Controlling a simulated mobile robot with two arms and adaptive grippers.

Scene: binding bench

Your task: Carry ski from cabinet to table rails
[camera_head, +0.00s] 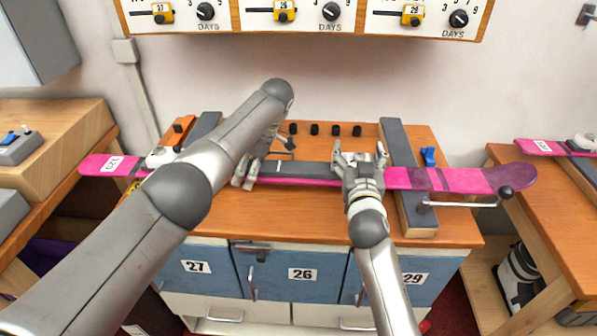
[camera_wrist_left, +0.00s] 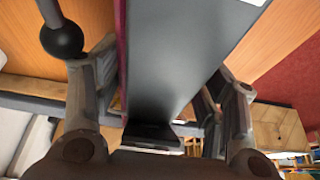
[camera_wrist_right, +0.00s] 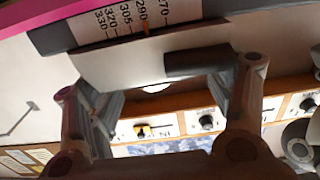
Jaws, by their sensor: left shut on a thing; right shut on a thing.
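The ski (camera_head: 430,179) is long and pink with a dark middle and a label at its left end. It spans the table (camera_head: 300,222) from left to right, crossing over the dark rail (camera_head: 395,145) on the right. Another dark rail (camera_head: 207,124) shows at the left, partly hidden by my arm. I cannot tell if the ski touches the rails. My left gripper (camera_head: 248,172) is shut on the ski left of centre; its dark top runs between the fingers in the left wrist view (camera_wrist_left: 180,60). My right gripper (camera_head: 360,158) is shut on the ski right of centre, at its printed scale (camera_wrist_right: 135,18).
A crank handle with a black knob (camera_head: 506,192) juts from the right rail. Blue cabinet doors (camera_head: 301,273) are under the table. A wooden box (camera_head: 60,130) stands left, and another ski (camera_head: 540,147) lies on the right bench. Dial panels (camera_head: 300,14) hang above.

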